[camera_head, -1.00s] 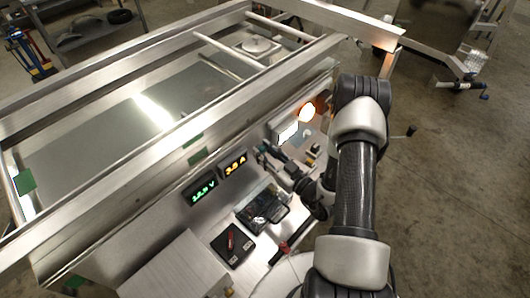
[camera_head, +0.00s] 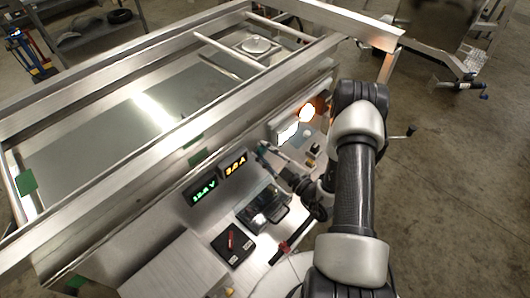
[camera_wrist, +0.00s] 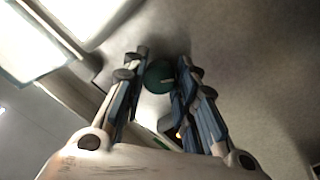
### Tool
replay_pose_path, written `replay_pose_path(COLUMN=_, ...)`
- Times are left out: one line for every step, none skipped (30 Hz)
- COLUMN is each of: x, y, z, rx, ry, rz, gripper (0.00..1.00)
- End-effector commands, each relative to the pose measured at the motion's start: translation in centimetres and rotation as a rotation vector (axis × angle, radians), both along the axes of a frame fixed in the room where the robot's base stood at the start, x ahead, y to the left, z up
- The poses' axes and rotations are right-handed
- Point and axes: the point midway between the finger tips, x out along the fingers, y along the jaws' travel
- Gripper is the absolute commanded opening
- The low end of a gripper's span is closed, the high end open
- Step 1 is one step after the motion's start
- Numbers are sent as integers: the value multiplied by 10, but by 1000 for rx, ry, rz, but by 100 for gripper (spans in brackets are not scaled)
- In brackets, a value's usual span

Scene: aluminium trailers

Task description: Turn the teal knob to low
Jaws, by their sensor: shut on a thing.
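The teal knob (camera_wrist: 159,76) shows in the wrist view as a dark green-teal round shape between my fingertips. My gripper (camera_wrist: 160,82) is shut on it, one finger along each side. In the head view my gripper (camera_head: 264,149) reaches the trailer's panel beside the amber display, and a small teal patch shows at its tip. The knob's markings and pointer cannot be made out, so I cannot tell its setting.
Green (camera_head: 204,190) and amber (camera_head: 235,166) number displays sit left of my gripper. A black box (camera_head: 264,208) and a red-handled switch plate (camera_head: 233,244) lie nearer. A lit orange lamp (camera_head: 307,112) stands behind. Aluminium rails (camera_head: 150,160) run along the trailer. Open floor lies right.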

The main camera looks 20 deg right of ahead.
Motion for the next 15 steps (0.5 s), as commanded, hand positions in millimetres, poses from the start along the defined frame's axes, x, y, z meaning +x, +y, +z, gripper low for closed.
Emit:
replay_pose_path(x=0, y=0, z=-1, rx=-39, ry=-15, rz=-1, gripper=3)
replay_pose_path(x=0, y=0, z=-1, rx=-65, ry=-26, rz=0, gripper=3)
replay_pose_path(x=0, y=0, z=-1, rx=-100, ry=-41, rz=0, gripper=3)
replay_pose_path(x=0, y=0, z=-1, rx=-127, ry=-51, rz=0, gripper=3)
replay_pose_path(x=0, y=0, z=-1, rx=-153, ry=-63, rz=1, gripper=3)
replay_pose_path(x=0, y=0, z=-1, rx=-188, ry=-77, rz=1, gripper=3)
replay_pose_path(x=0, y=0, z=-1, rx=-215, ry=-88, rz=0, gripper=3)
replay_pose_path(x=0, y=-1, z=-1, rx=-241, ry=-99, rz=0, gripper=3)
replay_pose_path(x=0, y=-1, z=-1, rx=-277, ry=-113, rz=0, gripper=3)
replay_pose_path(x=0, y=-1, z=-1, rx=-303, ry=-123, rz=0, gripper=3)
replay_pose_path(x=0, y=-1, z=-1, rx=-330, ry=-134, rz=0, gripper=3)
replay_pose_path(x=0, y=-1, z=-1, rx=-364, ry=-149, rz=-1, gripper=3)
replay_pose_path(x=0, y=-1, z=-1, rx=-391, ry=-160, rz=0, gripper=3)
replay_pose_path(x=0, y=-1, z=-1, rx=-418, ry=-171, rz=-1, gripper=3)
replay_pose_path(x=0, y=-1, z=-1, rx=-452, ry=-185, rz=0, gripper=3)
